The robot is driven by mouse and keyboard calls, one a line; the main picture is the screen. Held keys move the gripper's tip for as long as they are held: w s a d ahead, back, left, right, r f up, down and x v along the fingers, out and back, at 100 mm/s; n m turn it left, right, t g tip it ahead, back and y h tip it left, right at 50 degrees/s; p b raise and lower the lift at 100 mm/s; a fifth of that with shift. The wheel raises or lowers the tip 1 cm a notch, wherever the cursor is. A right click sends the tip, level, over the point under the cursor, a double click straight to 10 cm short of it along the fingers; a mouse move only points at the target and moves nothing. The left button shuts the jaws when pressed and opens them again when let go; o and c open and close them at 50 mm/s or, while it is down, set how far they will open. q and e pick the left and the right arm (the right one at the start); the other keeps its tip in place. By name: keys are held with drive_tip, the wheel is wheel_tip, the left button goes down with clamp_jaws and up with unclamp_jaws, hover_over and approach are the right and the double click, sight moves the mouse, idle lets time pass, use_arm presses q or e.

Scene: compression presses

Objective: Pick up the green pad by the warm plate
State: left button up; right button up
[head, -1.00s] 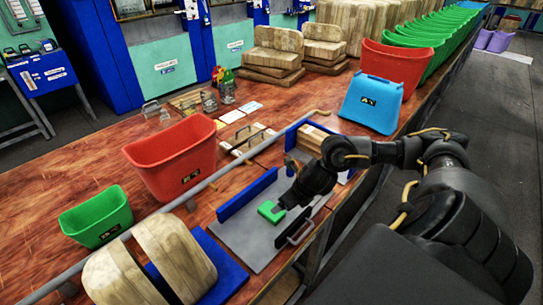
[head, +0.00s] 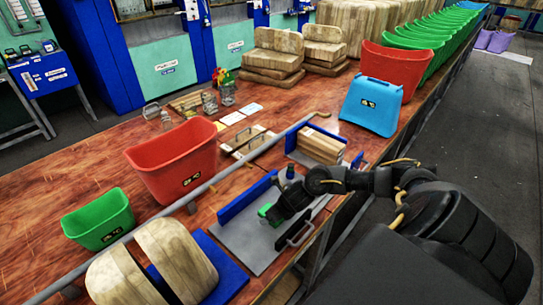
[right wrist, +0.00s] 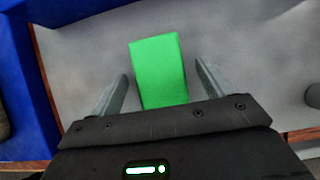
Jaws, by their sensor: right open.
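The green pad (head: 264,210) lies on a flat grey metal plate (head: 238,239) with a blue wall along its far side. In the head view my right gripper partly hides the pad. In the right wrist view the pad (right wrist: 158,68) is a bright green block between the fingers. My right gripper (right wrist: 161,76) is open, with one finger on each side of the pad and a gap at both sides. In the head view the right gripper (head: 272,217) is low over the plate. I cannot tell which plate is the warm one. My left gripper is not in view.
A metal handle (head: 301,235) stands at the plate's near edge. A second station with wood blocks (head: 320,146) is behind. A red bin (head: 174,160), a green bin (head: 98,219) and a blue bin (head: 371,104) stand on the table. A grey rail (head: 207,186) runs along the left.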

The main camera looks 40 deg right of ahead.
drive_tip(key=shift+f, duration=0.15)
drive_tip(key=c, duration=1.1)
wheel_tip(320, 180, up, 10)
drive_tip(key=shift+r, duration=0.1)
